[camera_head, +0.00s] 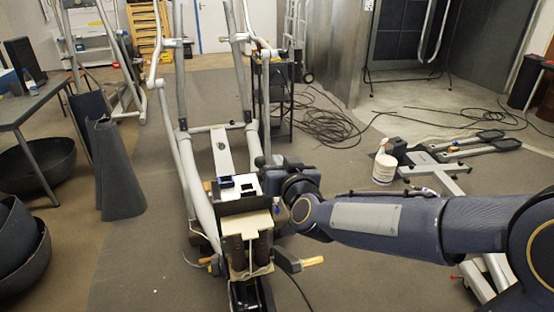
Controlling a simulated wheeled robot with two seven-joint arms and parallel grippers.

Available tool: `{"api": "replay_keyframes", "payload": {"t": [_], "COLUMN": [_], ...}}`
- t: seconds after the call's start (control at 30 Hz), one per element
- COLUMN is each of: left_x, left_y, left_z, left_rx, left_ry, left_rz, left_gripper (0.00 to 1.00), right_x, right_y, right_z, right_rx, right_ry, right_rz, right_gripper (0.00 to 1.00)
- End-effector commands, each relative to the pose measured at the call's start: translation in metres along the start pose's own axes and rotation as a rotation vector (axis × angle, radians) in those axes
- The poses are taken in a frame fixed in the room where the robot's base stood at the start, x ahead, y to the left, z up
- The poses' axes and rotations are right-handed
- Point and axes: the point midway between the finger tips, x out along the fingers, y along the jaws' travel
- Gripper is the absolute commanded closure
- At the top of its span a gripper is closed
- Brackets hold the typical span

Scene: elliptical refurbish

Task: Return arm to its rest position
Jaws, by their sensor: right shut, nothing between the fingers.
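My right arm comes in from the right and reaches across to the elliptical machine (222,150) in the middle. My right gripper (262,162) is at the far end of the arm, beside the machine's opened middle part. It is small and dark in this view. It looks shut, with nothing seen in it. Just below and left of it are a white plate (247,187) and a cream-coloured block (246,224) on the machine. I cannot tell whether the gripper touches the machine. My left gripper is not in view.
A white tub (384,168) stands on the floor behind my right arm, near a second machine's parts (440,160). Black cable (325,125) lies coiled behind. A table (30,100) and dark bins (38,165) are at the left.

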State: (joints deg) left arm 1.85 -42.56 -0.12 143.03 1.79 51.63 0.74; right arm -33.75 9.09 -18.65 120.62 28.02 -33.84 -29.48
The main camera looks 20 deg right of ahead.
Motion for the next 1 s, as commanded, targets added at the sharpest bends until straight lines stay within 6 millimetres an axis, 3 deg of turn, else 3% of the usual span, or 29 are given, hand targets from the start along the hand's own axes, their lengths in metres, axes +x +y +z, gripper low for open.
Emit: {"api": "replay_keyframes", "payload": {"t": [0.23,0.37,0.47,0.53,0.7,0.8,0.9,1.0], "left_x": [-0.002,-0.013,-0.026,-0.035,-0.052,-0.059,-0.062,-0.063], "left_y": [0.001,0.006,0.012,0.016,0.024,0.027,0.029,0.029], "left_z": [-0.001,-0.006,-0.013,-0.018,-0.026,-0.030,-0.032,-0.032], "left_rx": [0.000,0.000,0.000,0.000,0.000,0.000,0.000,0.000], "left_ry": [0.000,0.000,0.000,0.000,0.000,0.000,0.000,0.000], "left_rz": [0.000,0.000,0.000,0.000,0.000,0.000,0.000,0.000], "left_gripper": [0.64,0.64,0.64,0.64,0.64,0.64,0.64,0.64], "right_x": [-0.004,-0.029,-0.072,-0.112,-0.210,-0.255,-0.285,-0.300], "right_y": [0.002,0.011,0.018,0.022,0.031,0.038,0.043,0.046], "right_z": [-0.002,-0.007,-0.006,0.001,0.032,0.052,0.067,0.075], "right_rx": [0.013,0.081,0.153,0.189,0.223,0.228,0.230,0.231], "right_ry": [-0.013,-0.110,-0.247,-0.365,-0.657,-0.795,-0.890,-0.939], "right_rz": [-0.010,-0.074,-0.150,-0.193,-0.199,-0.152,-0.104,-0.076], "right_gripper": [1.00,1.00,1.00,1.00,1.00,1.00,1.00,1.00]}}
